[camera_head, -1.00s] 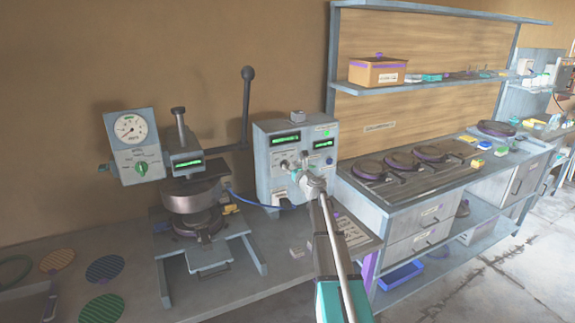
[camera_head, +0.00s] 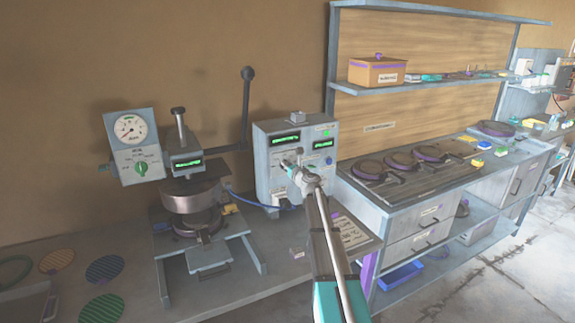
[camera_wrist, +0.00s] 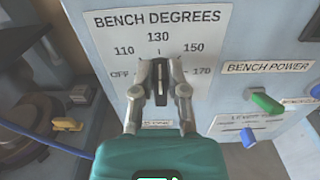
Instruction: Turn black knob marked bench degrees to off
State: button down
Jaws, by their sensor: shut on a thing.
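The black knob (camera_wrist: 159,82) sits on the panel marked BENCH DEGREES (camera_wrist: 158,18) in the wrist view. Labels OFF, 110, 130, 150 and 170 arc around it. The knob stands about upright, roughly toward 130; its exact pointer is hard to make out. My gripper (camera_wrist: 159,72) is shut on the knob, one finger on each side. In the head view my gripper (camera_head: 289,166) is at the front of the grey control box (camera_head: 262,150), and the knob is hidden there.
A green lever (camera_wrist: 266,103) marked BENCH POWER and a blue knob (camera_wrist: 311,33) are right of the dial. The plate press (camera_head: 190,195) stands left of the box. A blue cable (camera_head: 250,203) runs between them. Hotplates (camera_head: 400,160) are on the right bench.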

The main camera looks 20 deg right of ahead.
jog(key=shift+a+n, duration=0.1)
jog(key=shift+n, duration=0.3)
jog(key=n, duration=0.3)
jog(key=shift+a+f, duration=0.1)
jog(key=shift+a, duration=0.15)
jog(key=n, duration=0.4)
jog(key=f+n+b, duration=0.1)
jog(key=n, duration=0.4)
jog(key=a+n, duration=0.1)
jog(key=n, duration=0.4)
jog(key=shift+w+f+b, duration=0.1)
jog(key=shift+f+b, duration=0.15)
jog(key=shift+b, duration=0.15)
jog(key=c, duration=0.7)
grip_release()
jog(key=shift+o, duration=0.2)
jog(key=shift+f, duration=0.1)
jog(key=s, duration=1.2)
jog(key=shift+d, duration=0.2)
